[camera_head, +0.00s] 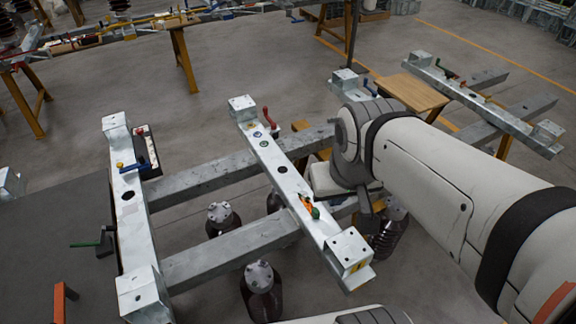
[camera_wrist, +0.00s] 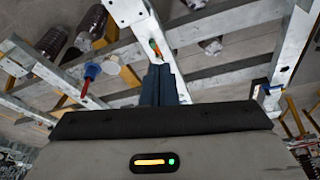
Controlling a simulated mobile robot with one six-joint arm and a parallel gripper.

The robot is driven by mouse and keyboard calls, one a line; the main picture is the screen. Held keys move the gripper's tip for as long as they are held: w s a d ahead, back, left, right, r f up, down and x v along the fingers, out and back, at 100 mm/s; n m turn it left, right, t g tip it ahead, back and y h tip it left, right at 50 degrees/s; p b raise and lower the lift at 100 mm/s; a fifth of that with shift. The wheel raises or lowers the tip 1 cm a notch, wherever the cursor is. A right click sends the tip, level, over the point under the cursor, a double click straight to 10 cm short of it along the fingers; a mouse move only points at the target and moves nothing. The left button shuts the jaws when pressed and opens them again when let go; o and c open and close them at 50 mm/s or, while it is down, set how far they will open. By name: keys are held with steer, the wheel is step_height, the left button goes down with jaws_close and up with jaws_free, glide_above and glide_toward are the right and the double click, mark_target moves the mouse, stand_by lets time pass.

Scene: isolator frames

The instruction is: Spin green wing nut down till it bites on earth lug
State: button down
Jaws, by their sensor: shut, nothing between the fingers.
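The green wing nut (camera_head: 315,213) shows as a small green spot near the front end of the middle steel beam (camera_head: 270,160). A small orange piece (camera_head: 306,202), possibly the earth lug, lies right beside it; whether the nut touches it is too small to tell. In the wrist view a small orange-and-green patch (camera_wrist: 154,46) shows on the beam just beyond my fingertips. My gripper (camera_wrist: 158,68) is shut and empty, its dark fingers pointing at that patch. A small gap seems to separate them. In the head view my wrist hides most of the gripper.
A red handle (camera_head: 269,117) stands up from the same beam. Brown ribbed insulators (camera_head: 262,280) stand below the frame. A grey table (camera_head: 50,230) is at left. A second frame (camera_head: 480,105) stands at right.

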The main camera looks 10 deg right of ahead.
steer(key=w+d+f+n+h+b, duration=0.1)
steer(key=w+f+n+b, duration=0.1)
steer(key=f+n+b, duration=0.15)
steer(key=w+f+n+h+b, duration=0.1)
steer(key=w+f+n+b, duration=0.15)
steer(key=f, duration=0.25)
steer(key=n+t+h+b, duration=0.35)
steer(key=n+b, duration=0.85)
steer(key=n, duration=1)
glide_toward(295, 207)
steer(key=b+x, duration=0.2)
steer(key=x, duration=0.4)
steer(key=shift+w, duration=0.1)
steer(key=shift+w+d+r, duration=0.15)
steer(key=shift+w+d, duration=0.2)
steer(key=shift+w, duration=0.1)
steer(key=shift+w+d+r, duration=0.15)
steer(key=shift+w+d, duration=0.25)
steer(key=shift+w, duration=0.1)
steer(key=shift+w+d, duration=0.4)
steer(key=shift+w, duration=0.1)
